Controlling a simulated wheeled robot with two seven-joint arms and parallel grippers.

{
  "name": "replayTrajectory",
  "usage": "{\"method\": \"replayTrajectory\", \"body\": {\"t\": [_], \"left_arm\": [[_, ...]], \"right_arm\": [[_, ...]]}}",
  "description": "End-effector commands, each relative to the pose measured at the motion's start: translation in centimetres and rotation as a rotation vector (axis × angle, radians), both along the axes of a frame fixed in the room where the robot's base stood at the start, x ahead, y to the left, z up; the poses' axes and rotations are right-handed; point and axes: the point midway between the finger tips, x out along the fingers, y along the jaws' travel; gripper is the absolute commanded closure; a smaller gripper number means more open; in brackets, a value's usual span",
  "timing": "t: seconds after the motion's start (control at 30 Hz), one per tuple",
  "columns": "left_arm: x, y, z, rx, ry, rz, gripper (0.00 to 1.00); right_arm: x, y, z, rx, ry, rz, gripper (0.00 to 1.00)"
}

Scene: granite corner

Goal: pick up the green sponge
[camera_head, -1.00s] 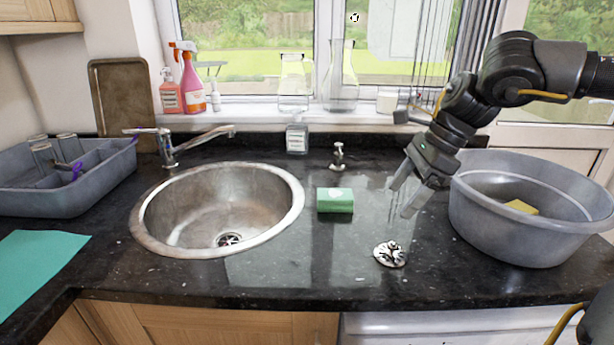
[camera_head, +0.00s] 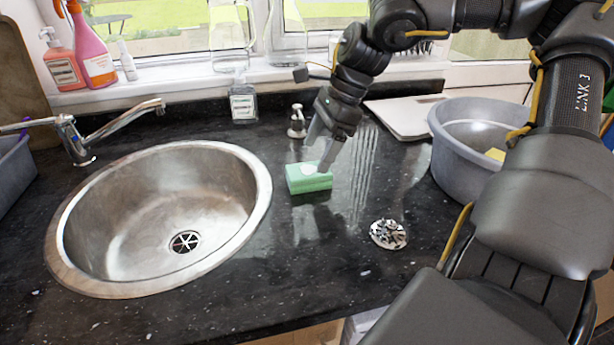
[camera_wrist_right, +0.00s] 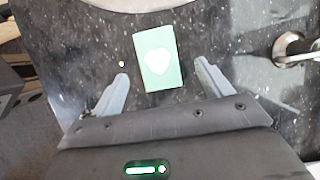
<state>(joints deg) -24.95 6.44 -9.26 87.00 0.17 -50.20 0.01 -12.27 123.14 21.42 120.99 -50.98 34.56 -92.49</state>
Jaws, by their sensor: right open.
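The green sponge (camera_head: 305,180) lies flat on the dark granite counter, just right of the round steel sink. A pale heart-shaped mark shows on its top. My right gripper (camera_head: 316,155) is open and empty, close above the sponge at its right rear side. In the right wrist view the sponge (camera_wrist_right: 159,60) shows between and just ahead of the two spread fingertips (camera_wrist_right: 160,72). I cannot tell whether the fingers touch it. My left gripper is not in view.
The steel sink (camera_head: 160,283) with its tap (camera_head: 115,125) is left of the sponge. A metal drain strainer (camera_head: 388,234) lies to the right. A soap bottle (camera_head: 243,100) and a small tap fitting (camera_head: 297,122) stand behind.

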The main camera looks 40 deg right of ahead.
Motion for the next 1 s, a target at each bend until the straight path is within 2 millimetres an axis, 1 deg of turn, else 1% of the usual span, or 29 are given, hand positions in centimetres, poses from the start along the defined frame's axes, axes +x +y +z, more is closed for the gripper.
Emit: {"method": "replayTrajectory", "body": {"t": [0.03, 0.1, 0.27, 0.43, 0.6, 0.7, 0.9, 0.93, 1.0], "left_arm": [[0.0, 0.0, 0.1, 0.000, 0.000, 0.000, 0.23], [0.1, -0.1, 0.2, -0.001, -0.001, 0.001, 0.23], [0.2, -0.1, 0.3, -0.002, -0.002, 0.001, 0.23], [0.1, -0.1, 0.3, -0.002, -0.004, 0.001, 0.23], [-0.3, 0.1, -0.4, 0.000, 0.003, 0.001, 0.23], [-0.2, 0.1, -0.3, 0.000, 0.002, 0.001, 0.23], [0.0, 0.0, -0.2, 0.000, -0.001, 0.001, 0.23], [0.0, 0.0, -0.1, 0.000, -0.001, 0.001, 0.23], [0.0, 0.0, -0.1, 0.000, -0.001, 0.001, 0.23]], "right_arm": [[0.0, 0.2, -0.5, 0.000, 0.001, 0.000, 0.22], [0.1, 0.3, -0.8, 0.000, 0.002, -0.001, 0.22], [0.1, 0.4, -1.0, 0.000, 0.000, -0.001, 0.22], [0.4, 1.2, -3.1, 0.001, 0.004, 0.001, 0.22], [0.8, 1.9, -5.1, 0.001, 0.002, 0.000, 0.22], [1.0, 2.1, -5.6, 0.000, 0.000, -0.002, 0.22], [1.0, 2.1, -5.6, 0.000, -0.001, -0.003, 0.22], [1.0, 2.1, -5.6, 0.000, -0.001, -0.003, 0.23], [1.0, 2.1, -5.6, 0.000, -0.001, -0.003, 0.32]]}}
